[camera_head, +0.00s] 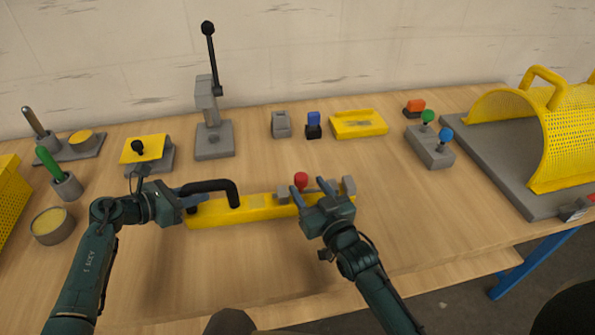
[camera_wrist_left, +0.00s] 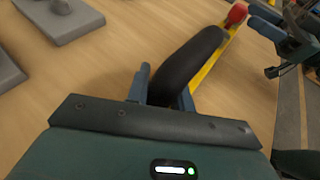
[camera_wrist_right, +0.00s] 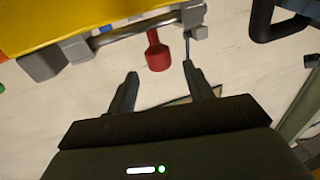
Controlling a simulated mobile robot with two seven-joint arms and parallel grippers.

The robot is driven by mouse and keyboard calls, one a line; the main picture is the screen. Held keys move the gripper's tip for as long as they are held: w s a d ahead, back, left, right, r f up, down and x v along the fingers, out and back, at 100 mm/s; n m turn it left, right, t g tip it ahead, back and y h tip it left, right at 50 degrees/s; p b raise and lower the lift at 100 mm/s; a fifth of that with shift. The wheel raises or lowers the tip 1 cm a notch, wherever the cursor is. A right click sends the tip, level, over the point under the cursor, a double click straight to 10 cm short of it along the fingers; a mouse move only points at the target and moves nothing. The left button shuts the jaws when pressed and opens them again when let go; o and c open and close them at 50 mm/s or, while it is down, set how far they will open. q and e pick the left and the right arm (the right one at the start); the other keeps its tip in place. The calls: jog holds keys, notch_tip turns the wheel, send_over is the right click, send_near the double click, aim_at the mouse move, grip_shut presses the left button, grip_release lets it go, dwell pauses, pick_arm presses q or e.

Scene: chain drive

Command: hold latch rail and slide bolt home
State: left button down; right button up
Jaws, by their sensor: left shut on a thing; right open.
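The yellow latch rail (camera_head: 258,208) lies on the bench with a black handle (camera_head: 212,184) at its left end. My left gripper (camera_head: 190,197) is shut on this handle; the left wrist view shows the handle (camera_wrist_left: 190,65) between its fingers. The bolt is a grey rod (camera_wrist_right: 130,31) with a red knob (camera_head: 301,179), running between grey blocks at the rail's right part. My right gripper (camera_head: 309,190) is open near the red knob. In the right wrist view the knob (camera_wrist_right: 157,52) is ahead of the spread fingers, with a visible gap; nothing is between the fingertips.
Behind the rail are a grey lever stand (camera_head: 213,138), a blue-topped block (camera_head: 313,124) and a yellow tray (camera_head: 358,124). A yellow mesh guard (camera_head: 565,150) stands at the right. Small fixtures and a round tin (camera_head: 51,226) are at the left. The bench front is clear.

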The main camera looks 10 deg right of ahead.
aim_at(298, 173)
jog(key=x, duration=0.6)
jog(key=shift+w+a, duration=0.15)
jog(key=shift+w, duration=0.2)
grip_shut()
